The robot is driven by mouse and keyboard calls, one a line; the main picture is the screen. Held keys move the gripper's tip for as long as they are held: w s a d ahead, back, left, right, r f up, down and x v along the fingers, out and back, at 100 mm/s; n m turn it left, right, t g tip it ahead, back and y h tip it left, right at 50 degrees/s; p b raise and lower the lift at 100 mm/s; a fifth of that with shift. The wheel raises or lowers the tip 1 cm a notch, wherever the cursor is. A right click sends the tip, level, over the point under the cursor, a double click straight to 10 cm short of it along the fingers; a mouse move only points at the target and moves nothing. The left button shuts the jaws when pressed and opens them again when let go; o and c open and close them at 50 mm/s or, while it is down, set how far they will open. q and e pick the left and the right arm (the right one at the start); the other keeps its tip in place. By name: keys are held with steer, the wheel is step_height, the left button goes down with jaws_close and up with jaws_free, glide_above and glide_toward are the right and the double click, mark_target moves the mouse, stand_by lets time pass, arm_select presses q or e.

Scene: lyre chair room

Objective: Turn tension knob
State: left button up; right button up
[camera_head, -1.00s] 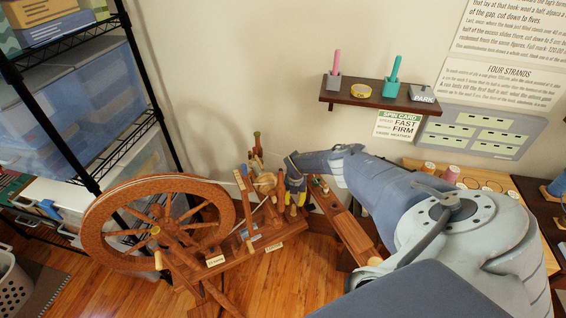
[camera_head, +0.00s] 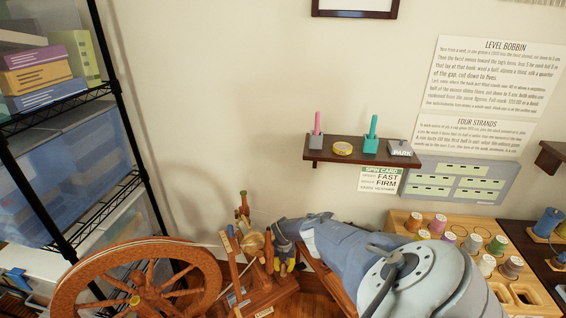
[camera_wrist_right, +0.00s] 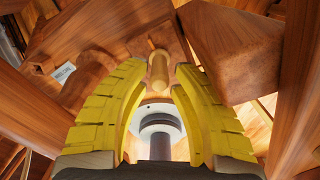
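The wooden spinning wheel (camera_head: 210,270) stands at the lower left in the head view, its lower part cut off by the frame edge. My right gripper (camera_head: 286,268) is beside its upright bobbin parts (camera_head: 255,242). In the right wrist view, my right gripper (camera_wrist_right: 162,72) has its yellow fingers apart. A small rounded wooden peg (camera_wrist_right: 158,70), which may be the tension knob, shows between the fingertips with gaps on both sides. I cannot tell how deep it sits between them. My left gripper is not in view.
Wooden blocks and beams (camera_wrist_right: 235,50) of the wheel crowd the fingers. A wall shelf (camera_head: 358,157) holds two pens in stands, a yellow tape roll and a PARK block. A spin card (camera_head: 381,180) reading FAST and FIRM hangs below. A spool rack (camera_head: 470,250) stands right, a wire shelf (camera_head: 80,209) left.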

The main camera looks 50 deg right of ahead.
mark_target(284, 265)
jaws_close()
steer(key=shift+m, duration=2.9)
steer(key=shift+o, duration=1)
jaws_free()
steer(key=shift+w+r, duration=0.15)
steer(key=shift+r, duration=0.45)
step_height(284, 265, up, 11)
